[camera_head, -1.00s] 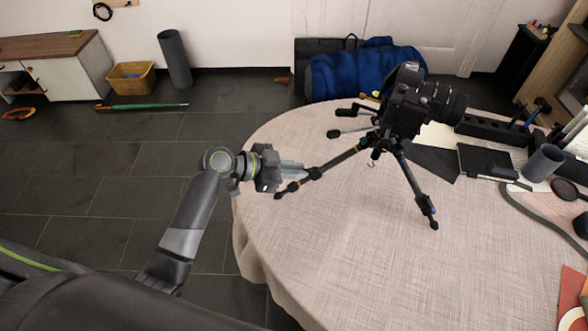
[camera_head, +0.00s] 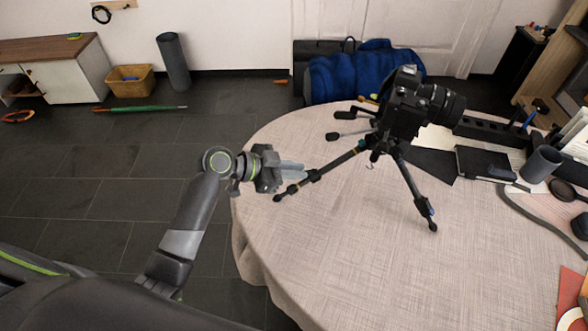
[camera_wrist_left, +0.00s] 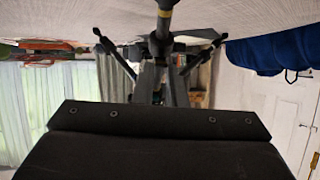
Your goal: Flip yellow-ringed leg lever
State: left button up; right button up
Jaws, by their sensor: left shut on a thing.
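A black tripod (camera_head: 378,142) with a camera (camera_head: 408,105) on top stands on the round table. One leg (camera_head: 335,167) slopes down to the left, with a yellowish ring (camera_head: 357,150) near its upper end and dark clamps lower down. My left gripper (camera_head: 303,172) is beside this leg, its fingertips at the dark clamp (camera_head: 314,175), and is shut on that part. In the left wrist view the leg (camera_wrist_left: 165,8) comes down from the top edge, with a yellow ring on it, above my gripper fingers (camera_wrist_left: 162,75). The lever itself is too small to make out. My right gripper is not in view.
The table (camera_head: 330,255) is clear in front of the tripod. Another leg (camera_head: 418,195) stands to the right. A notebook (camera_head: 485,163), a grey cup (camera_head: 541,163) and a strap (camera_head: 535,212) lie farther right. A blue bag (camera_head: 365,72) is behind the table.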

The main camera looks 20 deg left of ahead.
pick_arm(q)
jog(key=shift+o, duration=0.2)
jog(key=shift+w+d+r, duration=0.1)
jog(key=shift+d+r, duration=0.1)
jog(key=shift+r, duration=0.2)
grip_shut()
jog(key=shift+w+d+r, duration=0.25)
jog(key=shift+d+r, duration=0.15)
jog(key=shift+d, duration=0.1)
dwell(0.4)
jog(key=shift+o, duration=0.8)
grip_release()
notch_tip(320, 180, up, 5)
jog(key=s+a+p, duration=0.2)
jog(key=a+p, duration=0.1)
jog(key=p, duration=0.1)
jog(key=shift+f, duration=0.1)
